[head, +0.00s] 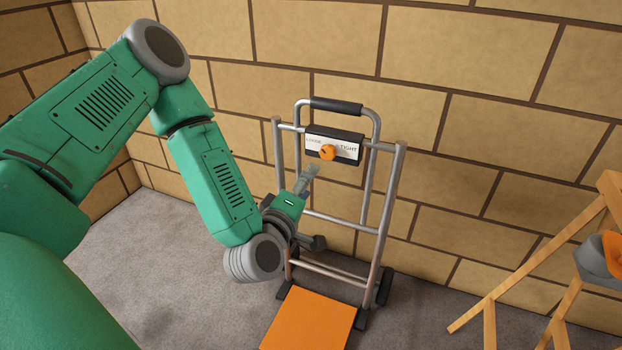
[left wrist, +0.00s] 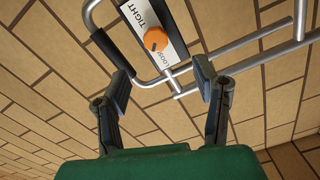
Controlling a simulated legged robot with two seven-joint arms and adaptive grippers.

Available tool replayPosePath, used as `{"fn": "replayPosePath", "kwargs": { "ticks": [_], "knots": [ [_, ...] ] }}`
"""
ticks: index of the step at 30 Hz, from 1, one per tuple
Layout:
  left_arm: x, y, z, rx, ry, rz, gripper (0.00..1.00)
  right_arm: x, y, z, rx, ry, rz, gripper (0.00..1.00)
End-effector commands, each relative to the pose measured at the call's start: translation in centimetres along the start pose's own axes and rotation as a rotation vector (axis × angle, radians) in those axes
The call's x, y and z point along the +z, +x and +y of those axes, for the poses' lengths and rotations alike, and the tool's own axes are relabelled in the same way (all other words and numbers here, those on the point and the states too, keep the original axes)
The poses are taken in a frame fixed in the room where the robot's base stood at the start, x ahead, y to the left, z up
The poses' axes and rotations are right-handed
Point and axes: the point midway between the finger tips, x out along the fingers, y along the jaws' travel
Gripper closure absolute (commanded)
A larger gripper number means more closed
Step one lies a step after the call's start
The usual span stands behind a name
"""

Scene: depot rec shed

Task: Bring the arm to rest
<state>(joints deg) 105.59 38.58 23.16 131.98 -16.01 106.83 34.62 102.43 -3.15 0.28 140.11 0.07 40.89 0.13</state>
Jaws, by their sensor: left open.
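My left gripper (head: 308,176) is in front of the hand truck (head: 386,205), just below its panel (head: 347,148). An orange knob (head: 328,152) sits on that panel between the words LOOSE and TIGHT. In the left wrist view, the two fingers of my left gripper (left wrist: 162,82) are spread wide with nothing held between them. The knob (left wrist: 156,40) shows beyond the fingertips, apart from them. A dark mark on the knob is toward the LOOSE side. My right gripper is in neither view.
The hand truck stands upright against a block wall (head: 470,60), its orange base plate (head: 308,322) low in front. A wooden frame (head: 500,290) with a grey and orange object (head: 598,258) stands at the right. Grey floor (head: 160,250) is clear at the left.

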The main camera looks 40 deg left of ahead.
Motion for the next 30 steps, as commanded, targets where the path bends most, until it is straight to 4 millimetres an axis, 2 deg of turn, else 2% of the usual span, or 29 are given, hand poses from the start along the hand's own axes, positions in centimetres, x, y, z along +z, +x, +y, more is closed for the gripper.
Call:
{"fn": "replayPosePath", "kwargs": {
  "ticks": [14, 16, 18, 20, 23, 24, 27, 30],
  "knots": [
    [0.2, 0.0, -0.1, -0.005, 0.007, -0.009, 0.45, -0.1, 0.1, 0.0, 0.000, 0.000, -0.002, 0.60],
    [1.2, -0.4, -0.7, -0.028, 0.038, -0.049, 0.45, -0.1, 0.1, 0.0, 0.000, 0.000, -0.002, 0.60],
    [3.3, -1.3, -2.1, -0.077, 0.104, -0.135, 0.45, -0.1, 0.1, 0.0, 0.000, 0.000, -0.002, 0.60],
    [5.7, -2.7, -4.0, -0.138, 0.193, -0.245, 0.45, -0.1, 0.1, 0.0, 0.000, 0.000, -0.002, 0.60],
    [9.7, -6.7, -8.3, -0.268, 0.397, -0.487, 0.45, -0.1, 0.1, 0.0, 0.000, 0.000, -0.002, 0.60],
    [10.9, -8.8, -10.2, -0.320, 0.487, -0.590, 0.45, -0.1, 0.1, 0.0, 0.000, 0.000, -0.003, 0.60],
    [12.2, -13.9, -14.4, -0.439, 0.692, -0.823, 0.45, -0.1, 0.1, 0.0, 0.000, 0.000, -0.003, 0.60],
    [11.8, -18.4, -17.5, -0.535, 0.862, -1.015, 0.45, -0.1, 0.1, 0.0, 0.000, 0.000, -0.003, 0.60]
  ]
}}
